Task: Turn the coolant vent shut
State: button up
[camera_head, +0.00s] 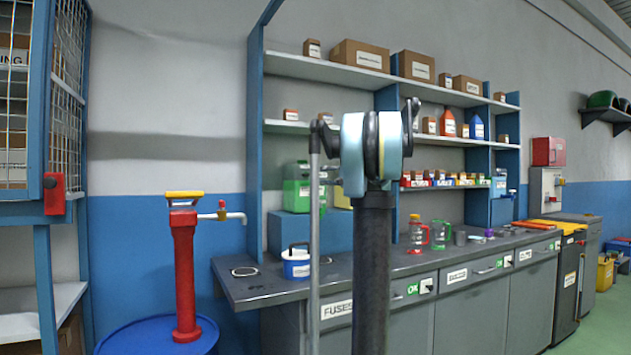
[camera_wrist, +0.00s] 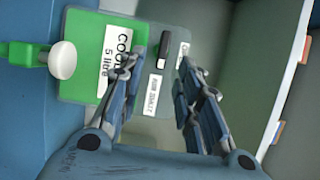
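The coolant container (camera_head: 297,197) stands on the raised blue block at the back of the workbench; my arm hides part of it. In the wrist view the green coolant container (camera_wrist: 85,40) carries a white "5 litre" label. A small black oblong handle (camera_wrist: 163,50), which looks like the vent, sits on the grey-green face above a small white label (camera_wrist: 150,95). My gripper (camera_wrist: 163,62) is open, its two fingers apart on either side of this handle. I cannot tell whether either finger touches it. A green tap with a white knob (camera_wrist: 62,60) juts out at the left.
A red hand pump (camera_head: 184,270) stands on a blue drum (camera_head: 145,338) at the left. A blue and white canister (camera_head: 296,263) is on the workbench (camera_head: 245,290) below the container. Shelves with boxes (camera_head: 360,56) rise behind my arm.

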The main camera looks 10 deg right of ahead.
jog(key=shift+v, duration=2.65)
jog(key=shift+f, duration=0.1)
jog(key=s+a+f+n+g+h, duration=0.2)
jog(key=s+a+f+n+g, duration=0.15)
jog(key=s+a+f, duration=0.6)
jog(key=s+a+f+n+g+h, duration=0.15)
jog(key=s+a+f+g, duration=0.35)
jog(key=s+f, duration=0.8)
jog(key=s+d+f+n+g+h, duration=0.1)
jog(key=s+f+h, duration=0.3)
jog(key=s+f, duration=0.8)
jog(key=s+d+f+n+g+h, duration=0.2)
jog(key=s+d+f+n+h, duration=0.2)
jog(key=s+f, duration=0.9)
jog(key=shift+d+f, duration=0.35)
jog(key=shift+f, duration=0.6)
